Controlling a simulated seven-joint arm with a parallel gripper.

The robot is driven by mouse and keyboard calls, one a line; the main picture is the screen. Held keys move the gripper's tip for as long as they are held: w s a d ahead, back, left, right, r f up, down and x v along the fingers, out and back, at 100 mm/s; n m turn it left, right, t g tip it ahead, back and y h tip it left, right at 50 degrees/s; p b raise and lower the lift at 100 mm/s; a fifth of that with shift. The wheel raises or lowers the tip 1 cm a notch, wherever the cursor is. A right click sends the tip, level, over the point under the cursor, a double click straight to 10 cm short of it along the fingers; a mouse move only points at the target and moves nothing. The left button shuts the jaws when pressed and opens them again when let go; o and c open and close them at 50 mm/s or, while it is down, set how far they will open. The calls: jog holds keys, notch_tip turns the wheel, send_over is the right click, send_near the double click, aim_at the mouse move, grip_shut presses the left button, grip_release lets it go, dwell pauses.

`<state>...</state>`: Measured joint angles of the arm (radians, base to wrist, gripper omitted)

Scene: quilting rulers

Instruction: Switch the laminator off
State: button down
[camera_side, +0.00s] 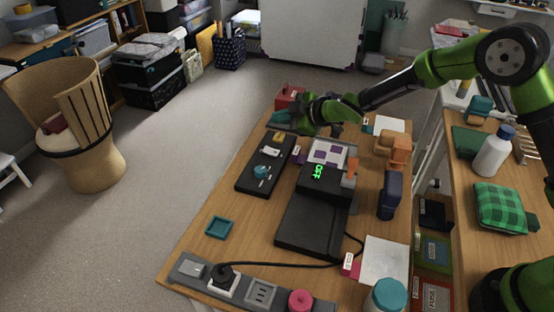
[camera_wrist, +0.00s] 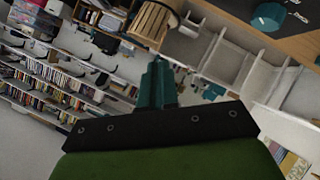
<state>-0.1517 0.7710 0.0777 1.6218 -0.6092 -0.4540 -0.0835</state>
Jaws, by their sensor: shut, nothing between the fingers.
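The dark laminator (camera_side: 308,220) lies on the wooden table. My gripper (camera_side: 278,118) is above the table's far left edge, apart from the laminator and board. Its teal fingers (camera_wrist: 158,75) are shut and empty.
A power strip (camera_side: 245,285) with a black plug and cable lies at the front. A teal tray (camera_side: 219,227), a purple-patterned white block (camera_side: 326,152), orange and navy items (camera_side: 390,195) and a red box (camera_side: 290,96) share the table. The table's left front is mostly clear.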

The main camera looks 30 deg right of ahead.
aim_at(271, 152)
dwell(0.3)
jog(key=shift+w+a+f, duration=0.3)
jog(key=shift+f, duration=1.1)
jog(key=shift+w+a+f, duration=0.25)
jog(key=shift+w+f, duration=0.05)
jog(key=shift+f, duration=1.1)
jog(key=shift+w+a+f, duration=0.3)
jog(key=shift+f, duration=1.1)
jog(key=shift+w+a+f, duration=0.1)
jog(key=shift+f, duration=0.3)
jog(key=shift+f, duration=0.15)
